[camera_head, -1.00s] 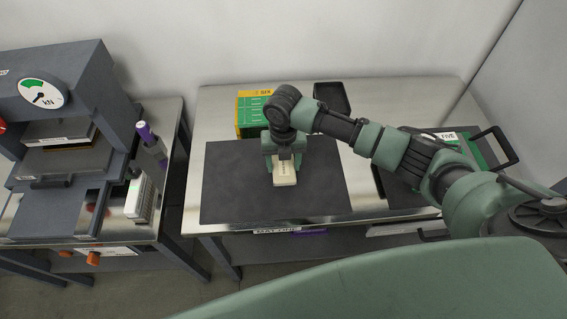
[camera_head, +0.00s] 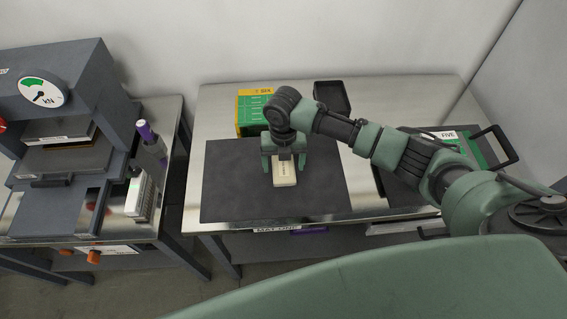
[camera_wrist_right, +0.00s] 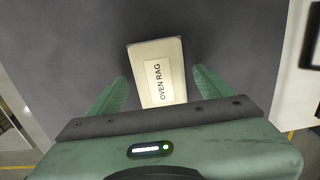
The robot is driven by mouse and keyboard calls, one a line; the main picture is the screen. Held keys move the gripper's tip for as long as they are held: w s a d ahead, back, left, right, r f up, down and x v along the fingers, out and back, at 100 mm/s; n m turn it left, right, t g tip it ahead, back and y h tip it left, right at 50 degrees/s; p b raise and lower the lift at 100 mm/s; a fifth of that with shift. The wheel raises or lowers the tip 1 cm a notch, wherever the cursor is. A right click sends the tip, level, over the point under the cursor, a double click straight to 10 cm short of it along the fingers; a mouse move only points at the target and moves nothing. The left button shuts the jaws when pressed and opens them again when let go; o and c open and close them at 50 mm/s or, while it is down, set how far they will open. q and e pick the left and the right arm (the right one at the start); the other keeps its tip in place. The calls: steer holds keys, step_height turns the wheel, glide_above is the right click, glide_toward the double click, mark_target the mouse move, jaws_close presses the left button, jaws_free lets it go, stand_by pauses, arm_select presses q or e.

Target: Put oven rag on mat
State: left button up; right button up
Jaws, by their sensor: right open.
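The oven rag (camera_head: 284,175) is a small cream block lying on the dark grey mat (camera_head: 230,190). In the right wrist view the oven rag (camera_wrist_right: 160,75) carries a label reading OVEN RAG, and the mat (camera_wrist_right: 225,40) spreads around it. My right gripper (camera_head: 284,162) is over the oven rag and open. In the wrist view the fingers of my right gripper (camera_wrist_right: 160,82) stand on either side of the oven rag, with a gap visible on each side. My left gripper is not in view.
A green and yellow box (camera_head: 254,112) and a black tray (camera_head: 332,97) stand behind the mat. A second dark mat or tray with a green item labelled FIVE (camera_head: 460,140) lies at the right. A grey press (camera_head: 60,120) stands on the left table.

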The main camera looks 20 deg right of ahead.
mark_target(284, 167)
step_height(284, 167, up, 12)
steer(key=b, duration=0.1)
steer(key=shift+f, duration=0.1)
stand_by(0.6)
